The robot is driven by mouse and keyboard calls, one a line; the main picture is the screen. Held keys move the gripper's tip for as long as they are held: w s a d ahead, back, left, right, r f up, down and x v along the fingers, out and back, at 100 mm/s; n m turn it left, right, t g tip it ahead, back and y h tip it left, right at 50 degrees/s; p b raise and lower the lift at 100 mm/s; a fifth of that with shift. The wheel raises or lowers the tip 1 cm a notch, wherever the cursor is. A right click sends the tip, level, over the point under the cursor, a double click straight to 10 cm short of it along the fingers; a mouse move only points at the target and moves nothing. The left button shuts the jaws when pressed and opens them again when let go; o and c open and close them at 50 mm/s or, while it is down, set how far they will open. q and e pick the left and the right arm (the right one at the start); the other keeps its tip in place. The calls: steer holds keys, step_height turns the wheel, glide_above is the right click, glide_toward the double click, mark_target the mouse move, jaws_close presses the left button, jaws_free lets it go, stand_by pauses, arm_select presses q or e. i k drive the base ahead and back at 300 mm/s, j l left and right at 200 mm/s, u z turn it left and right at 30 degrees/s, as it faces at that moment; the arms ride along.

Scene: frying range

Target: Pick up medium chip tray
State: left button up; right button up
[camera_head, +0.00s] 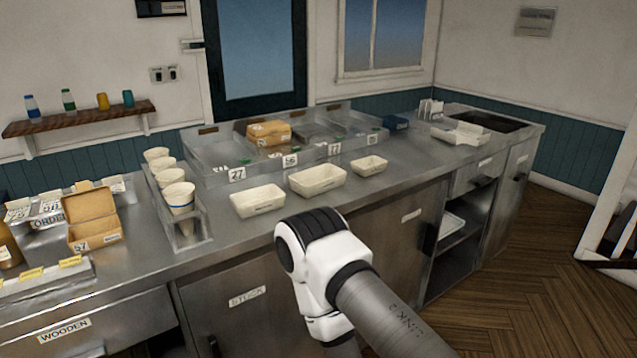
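Three white chip trays stand in a row on the steel counter. The left tray (257,202) and the middle tray (318,181) look larger, and the right tray (369,166) is the smallest. Their labels are too small to read; by size and place the middle one seems to be the medium chip tray. All three look empty and upright. One of my arms, white and grey, rises from the bottom right in front of the counter, its elbow just below the left and middle trays. Neither gripper shows in the view.
The steel counter (400,180) has clear room around the trays. Behind them is a sectioned metal bin (215,178) holding a brown box (268,133). A rack of cups (178,197) stands left, with an open brown carton (92,218) beyond. Cupboards (400,240) line the front.

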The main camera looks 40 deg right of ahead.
mark_target(253, 202)
steer(key=i+l+u, duration=0.1)
steer(key=l+u, duration=0.35)
steer(key=l, duration=0.45)
steer(key=l+u, duration=0.4)
steer(key=l, duration=0.55)
